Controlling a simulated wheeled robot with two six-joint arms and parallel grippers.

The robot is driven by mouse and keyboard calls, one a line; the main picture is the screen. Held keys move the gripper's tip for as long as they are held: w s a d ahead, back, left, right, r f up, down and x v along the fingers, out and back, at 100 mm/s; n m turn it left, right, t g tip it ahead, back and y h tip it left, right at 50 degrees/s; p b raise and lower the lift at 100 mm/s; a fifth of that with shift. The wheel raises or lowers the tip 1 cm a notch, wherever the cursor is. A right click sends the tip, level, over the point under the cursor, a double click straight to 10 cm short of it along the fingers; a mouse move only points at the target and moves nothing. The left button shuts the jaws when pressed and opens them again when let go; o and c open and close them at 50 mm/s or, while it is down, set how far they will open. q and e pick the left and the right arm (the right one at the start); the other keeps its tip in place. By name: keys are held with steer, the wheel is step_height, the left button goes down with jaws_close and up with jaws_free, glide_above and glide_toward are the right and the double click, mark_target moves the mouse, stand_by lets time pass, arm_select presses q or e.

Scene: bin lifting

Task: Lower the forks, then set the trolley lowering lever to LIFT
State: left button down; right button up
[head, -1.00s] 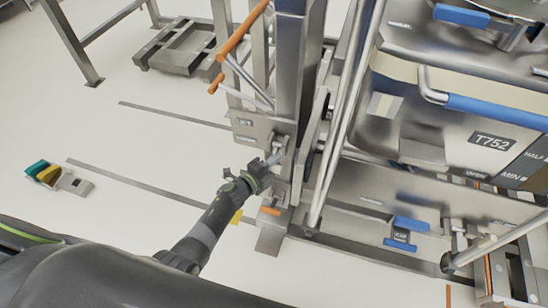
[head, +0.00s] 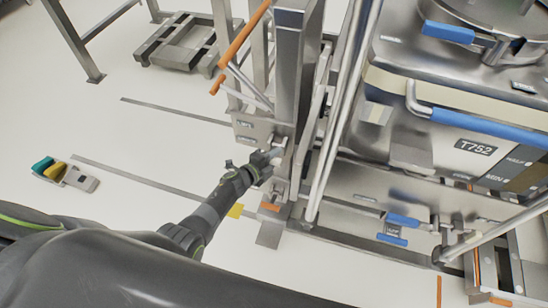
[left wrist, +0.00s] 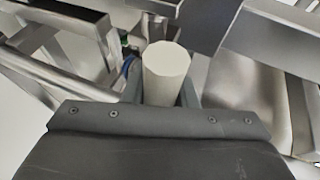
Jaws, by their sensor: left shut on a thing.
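My left gripper (head: 268,160) is at the lower front of the steel trolley column (head: 288,75), shut on a short lever. In the left wrist view the lever (left wrist: 167,72) shows as a pale round-ended cylinder between the fingers. A plate (head: 246,127) with small labels is just up and left of the gripper; I cannot read its words clearly. I cannot make out the forks or tell their height. The steel bin (head: 440,170) marked T752 stands right of the column. My right gripper is not in view.
Orange-gripped handles (head: 240,42) rise on the column's left. A steel frame (head: 180,40) stands at the back left. A small tray with green and yellow items (head: 60,172) lies on the floor at left. Blue-handled fittings (head: 402,220) sit below the bin. The left floor is mostly clear.

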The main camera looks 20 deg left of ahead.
arm_select(q)
steer(key=shift+r, duration=0.1)
stand_by(0.3)
steer(key=c, duration=1.2)
jaws_free()
steer(key=shift+o, duration=0.2)
steer(key=p+v, duration=0.5)
steer(key=v, duration=1.2)
steer(key=shift+s, duration=0.15)
steer(key=shift+a, duration=0.1)
